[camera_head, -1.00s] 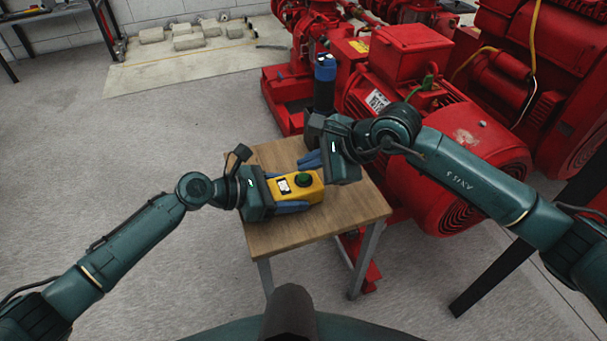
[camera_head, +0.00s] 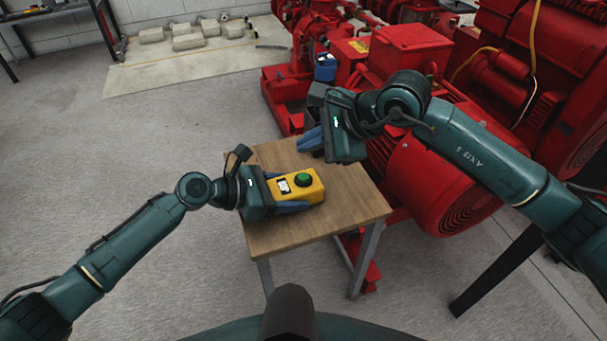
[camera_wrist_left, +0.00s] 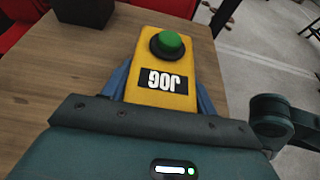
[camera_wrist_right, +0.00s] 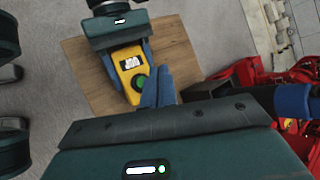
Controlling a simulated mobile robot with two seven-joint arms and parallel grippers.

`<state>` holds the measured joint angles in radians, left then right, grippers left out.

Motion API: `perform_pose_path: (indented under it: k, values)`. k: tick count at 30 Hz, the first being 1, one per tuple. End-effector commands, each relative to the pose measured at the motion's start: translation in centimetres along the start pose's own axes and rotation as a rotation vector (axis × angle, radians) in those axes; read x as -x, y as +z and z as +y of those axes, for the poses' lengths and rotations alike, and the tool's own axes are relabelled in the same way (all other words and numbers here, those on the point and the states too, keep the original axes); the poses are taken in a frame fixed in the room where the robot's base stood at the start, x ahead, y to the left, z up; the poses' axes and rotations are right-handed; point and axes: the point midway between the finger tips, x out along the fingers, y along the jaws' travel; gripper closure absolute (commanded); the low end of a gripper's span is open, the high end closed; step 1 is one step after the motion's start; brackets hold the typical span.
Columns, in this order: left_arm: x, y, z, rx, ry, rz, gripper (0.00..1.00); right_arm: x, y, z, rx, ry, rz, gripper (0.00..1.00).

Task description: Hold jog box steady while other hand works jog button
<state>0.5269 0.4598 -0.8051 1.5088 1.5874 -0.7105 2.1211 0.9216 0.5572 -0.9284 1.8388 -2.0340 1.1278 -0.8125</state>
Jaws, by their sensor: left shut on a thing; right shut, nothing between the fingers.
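The yellow jog box (camera_head: 312,190) lies on the small wooden table, with a green round button (camera_head: 303,180) on top. My left gripper (camera_head: 287,190) is shut on the box, one blue finger along each side. In the left wrist view the box (camera_wrist_left: 160,97) shows its JOG label, and the button (camera_wrist_left: 170,43) is uncovered. My right gripper (camera_head: 304,143) is shut and empty, beyond the box and apart from it. In the right wrist view its fingers (camera_wrist_right: 156,88) are together, beside the button (camera_wrist_right: 140,83) in the picture.
Bare wood of the table (camera_head: 350,208) shows to the right of the box. A red motor (camera_head: 430,150) and pump parts stand close behind and right of the table. A dark object with a blue top (camera_head: 325,67) stands behind my right gripper. Open floor lies left.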

Motion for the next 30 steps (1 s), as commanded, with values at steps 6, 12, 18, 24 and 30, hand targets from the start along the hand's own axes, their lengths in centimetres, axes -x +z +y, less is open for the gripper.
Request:
perform_pose_path:
  k: [6, 12, 18, 24, 30]
  values:
    - [0.0, 0.0, 0.0, 0.0, 0.0, 0.0, 0.35, 0.0, 0.0, 0.0, 0.0, 0.0, 0.0, 1.0]
    - [0.0, 0.0, 0.0, 0.0, 0.0, 0.0, 0.19, 0.0, 0.0, 0.0, 0.0, 0.0, 0.0, 1.0]
    - [0.0, 0.0, 0.0, 0.0, 0.0, 0.0, 0.17, 0.0, 0.0, 0.0, 0.0, 0.0, 0.0, 1.0]
    - [1.1, -0.1, 0.1, 0.0, 0.002, 0.001, 0.17, 0.0, 0.0, 0.0, 0.0, 0.0, 0.0, 1.0]
    - [5.0, -0.2, 0.1, 0.0, 0.003, 0.003, 0.17, 0.0, 0.0, 0.0, 0.0, 0.0, 0.0, 1.0]
